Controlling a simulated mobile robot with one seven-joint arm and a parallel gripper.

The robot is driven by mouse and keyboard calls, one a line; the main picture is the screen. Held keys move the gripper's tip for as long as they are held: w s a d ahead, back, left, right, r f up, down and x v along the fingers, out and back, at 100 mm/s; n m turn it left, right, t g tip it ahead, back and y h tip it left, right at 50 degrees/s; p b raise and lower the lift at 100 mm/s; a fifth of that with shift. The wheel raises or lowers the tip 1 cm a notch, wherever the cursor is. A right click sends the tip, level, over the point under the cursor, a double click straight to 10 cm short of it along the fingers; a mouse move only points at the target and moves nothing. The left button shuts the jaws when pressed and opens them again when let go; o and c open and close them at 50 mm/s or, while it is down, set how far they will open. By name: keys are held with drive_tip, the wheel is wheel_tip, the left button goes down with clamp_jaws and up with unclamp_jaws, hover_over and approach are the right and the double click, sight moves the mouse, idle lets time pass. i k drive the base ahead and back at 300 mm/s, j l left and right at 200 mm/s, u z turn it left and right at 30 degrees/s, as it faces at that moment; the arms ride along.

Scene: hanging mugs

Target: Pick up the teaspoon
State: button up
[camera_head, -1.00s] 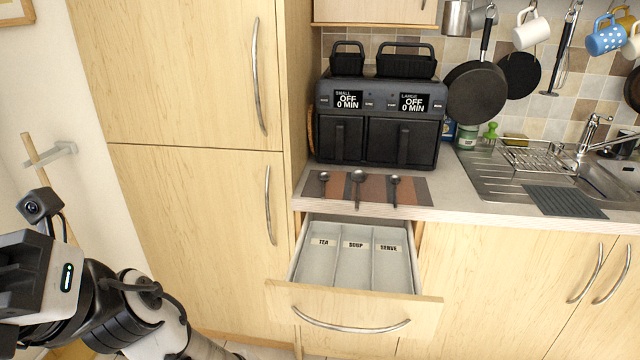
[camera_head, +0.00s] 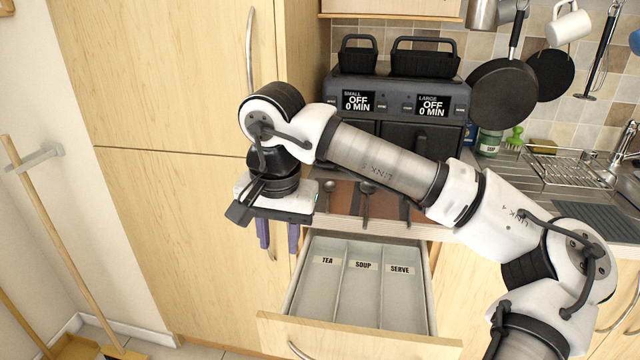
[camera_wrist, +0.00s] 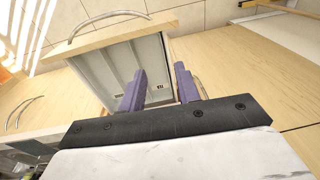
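The spoons lie on a striped brown and grey mat (camera_head: 340,203) on the counter. The smallest, at the left, looks like the teaspoon (camera_head: 329,187). A larger spoon (camera_head: 367,191) lies in the middle. The third spoon (camera_head: 405,209), at the right, is mostly hidden by my arm. My gripper (camera_head: 278,238) is left of the mat in the head view, pointing down, its purple fingers apart with nothing between them. The wrist view also shows the fingers (camera_wrist: 160,88) open; no spoon is seen there.
An open drawer (camera_head: 423,285) with TEA, SOUP and SERVE compartments juts out below the mat; the compartments look empty. A black air fryer (camera_head: 420,103) stands behind the mat. A tall wooden cupboard (camera_head: 180,215) is on the left, close to my gripper.

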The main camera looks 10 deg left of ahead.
sight(330, 187)
drive_tip(key=i, duration=1.1)
